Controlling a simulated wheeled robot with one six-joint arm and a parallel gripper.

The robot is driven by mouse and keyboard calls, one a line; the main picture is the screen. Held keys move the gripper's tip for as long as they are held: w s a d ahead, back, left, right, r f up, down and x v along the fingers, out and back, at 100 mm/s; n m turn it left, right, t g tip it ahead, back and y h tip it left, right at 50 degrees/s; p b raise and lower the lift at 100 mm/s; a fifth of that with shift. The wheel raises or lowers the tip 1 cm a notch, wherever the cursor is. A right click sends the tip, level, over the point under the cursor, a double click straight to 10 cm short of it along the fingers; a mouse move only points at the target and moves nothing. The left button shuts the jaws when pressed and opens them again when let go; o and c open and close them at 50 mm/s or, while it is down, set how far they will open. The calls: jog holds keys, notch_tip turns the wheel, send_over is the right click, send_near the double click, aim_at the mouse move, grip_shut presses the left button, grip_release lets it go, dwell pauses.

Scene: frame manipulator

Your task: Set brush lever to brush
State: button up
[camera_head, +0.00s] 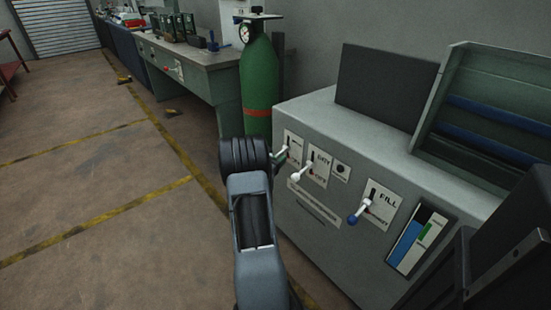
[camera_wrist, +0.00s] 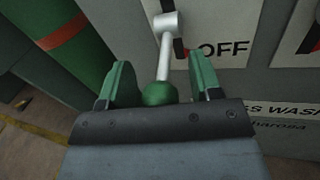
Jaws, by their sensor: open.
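A lever with a pale metal rod and a green ball knob (camera_wrist: 159,93) fills the middle of the wrist view. Its pivot (camera_wrist: 167,20) is on the grey machine's front, beside the printed word OFF. My gripper (camera_wrist: 158,66) is open, with one green finger on each side of the rod and knob; gaps show on both sides. In the head view this leftmost lever (camera_head: 283,155) points down and outward, partly hidden by my wrist. Its label is too small to read there, so I cannot confirm the word brush.
To the right on the machine (camera_head: 330,125) are a white-knobbed lever (camera_head: 301,173) and a blue-knobbed lever (camera_head: 359,212) marked FILL. A green gas cylinder (camera_head: 258,85) stands close on the left.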

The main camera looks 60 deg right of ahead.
jog(key=shift+c, duration=0.3)
grip_shut()
